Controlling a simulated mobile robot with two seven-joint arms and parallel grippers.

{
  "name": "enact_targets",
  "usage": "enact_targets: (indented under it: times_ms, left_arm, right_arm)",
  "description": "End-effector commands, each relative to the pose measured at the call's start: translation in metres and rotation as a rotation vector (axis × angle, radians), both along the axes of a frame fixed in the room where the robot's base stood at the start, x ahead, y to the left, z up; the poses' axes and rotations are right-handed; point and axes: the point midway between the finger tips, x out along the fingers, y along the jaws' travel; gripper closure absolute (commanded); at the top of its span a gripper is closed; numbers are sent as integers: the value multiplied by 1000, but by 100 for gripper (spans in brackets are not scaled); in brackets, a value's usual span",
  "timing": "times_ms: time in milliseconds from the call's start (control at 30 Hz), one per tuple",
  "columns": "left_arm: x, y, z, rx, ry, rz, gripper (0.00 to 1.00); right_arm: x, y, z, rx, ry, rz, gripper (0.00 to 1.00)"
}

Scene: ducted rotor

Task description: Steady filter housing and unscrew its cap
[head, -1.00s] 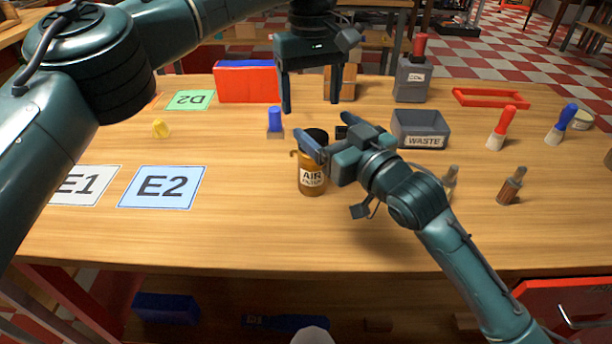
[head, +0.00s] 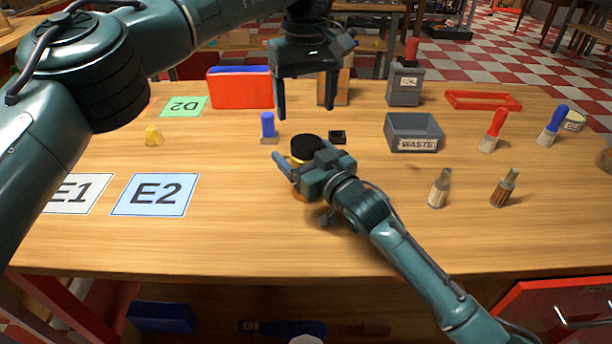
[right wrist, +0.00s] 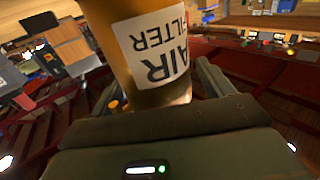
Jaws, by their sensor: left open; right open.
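The filter housing (right wrist: 108,45) is an amber cylinder with a white AIR FILTER label, close in front of the palm in the right wrist view. In the head view its black cap (head: 306,147) shows on top, while my right gripper hides most of the body. My right gripper (head: 300,165) is open at the housing, with its fingers reaching along either side; I cannot tell whether they touch it. My left gripper (head: 306,112) is open and empty, pointing down above and slightly behind the cap.
The grey WASTE bin (head: 414,135) and several brushes are farther right. The E2 card (head: 155,194) lies left. The table front is clear.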

Motion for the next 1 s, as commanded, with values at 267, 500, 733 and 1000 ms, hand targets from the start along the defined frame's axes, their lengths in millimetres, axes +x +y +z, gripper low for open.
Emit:
enact_targets:
  times_ms: [267,500,733,1000]
  left_arm:
    - [0,0,0,0,0,0,28]
    - [0,0,0,0,0,0,28]
    - [0,0,0,0,0,0,28]
    - [0,0,0,0,0,0,28]
  right_arm:
    - [4,3,0,0,0,0,20]
    - [4,3,0,0,0,0,32]
    - [4,3,0,-1,1,0,50]
    - [4,3,0,-1,1,0,72]
